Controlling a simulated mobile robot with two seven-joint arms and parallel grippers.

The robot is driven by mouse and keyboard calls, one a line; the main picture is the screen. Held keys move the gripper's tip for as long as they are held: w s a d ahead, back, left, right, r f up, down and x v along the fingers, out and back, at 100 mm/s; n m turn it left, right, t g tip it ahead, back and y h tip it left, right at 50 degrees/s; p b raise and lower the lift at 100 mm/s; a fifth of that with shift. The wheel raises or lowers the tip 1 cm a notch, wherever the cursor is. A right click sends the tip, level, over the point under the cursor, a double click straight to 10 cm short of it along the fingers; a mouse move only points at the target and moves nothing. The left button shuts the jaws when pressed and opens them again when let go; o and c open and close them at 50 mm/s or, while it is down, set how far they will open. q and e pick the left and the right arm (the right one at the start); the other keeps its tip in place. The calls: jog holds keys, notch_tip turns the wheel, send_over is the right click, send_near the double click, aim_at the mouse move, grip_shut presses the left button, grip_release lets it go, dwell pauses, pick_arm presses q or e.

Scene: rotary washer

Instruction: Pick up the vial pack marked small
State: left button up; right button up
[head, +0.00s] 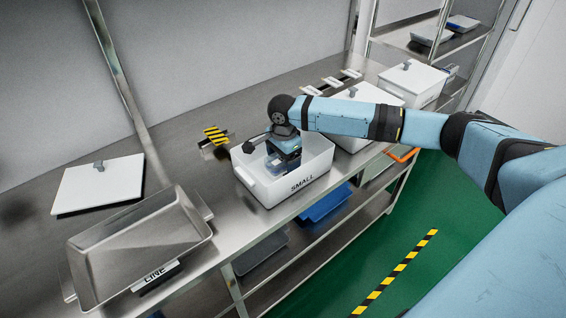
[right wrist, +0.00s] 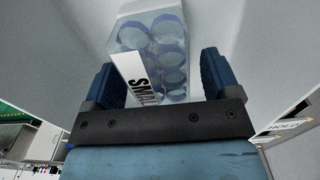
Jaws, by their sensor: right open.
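The vial pack marked small (right wrist: 152,55) is a clear pack with several round vials and a white label; only part of the word shows. It lies inside the white bin labelled SMALL (head: 303,187) on the steel table. My right gripper (head: 284,160) reaches down into this bin. In the right wrist view my right gripper (right wrist: 160,80) is open, with its blue fingers on either side of the pack's near end. I cannot tell whether the fingers touch it. In the head view the pack is mostly hidden by the gripper. My left gripper is not in view.
A grey tray labelled LINE (head: 140,245) stands at the table's front left. A flat white lid (head: 100,184) lies behind it. White lidded bins (head: 412,82) stand to the right, near my right arm. A blue bin (head: 325,204) sits on the lower shelf.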

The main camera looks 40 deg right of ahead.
jog(key=shift+f, duration=0.1)
jog(key=shift+c, duration=0.2)
jog(key=c, duration=1)
